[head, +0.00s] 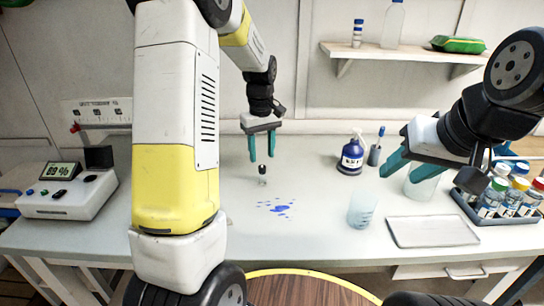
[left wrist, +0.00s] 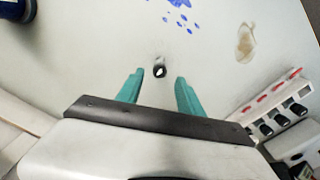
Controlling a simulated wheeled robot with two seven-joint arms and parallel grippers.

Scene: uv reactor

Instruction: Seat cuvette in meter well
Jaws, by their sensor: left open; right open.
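The cuvette (head: 262,175), small and clear with a black cap, stands upright on the bench. In the left wrist view its cap (left wrist: 159,71) shows between and just beyond the fingertips. My left gripper (head: 262,158) is open, its teal fingers pointing down above the cuvette; it also shows in the left wrist view (left wrist: 160,78). I see no finger touching the cuvette. The meter (head: 62,196), a white box with an "89%" display, stands at the far left with a dark raised lid (head: 99,157). My right gripper (head: 398,173) is open and empty at the right.
Blue spill spots (head: 280,208) lie in front of the cuvette. A beaker (head: 361,211), a white tray (head: 432,231) and a rack of capped bottles (head: 508,201) stand to the right. A blue pump bottle (head: 350,157) stands behind. My left arm partly hides the bench between meter and cuvette.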

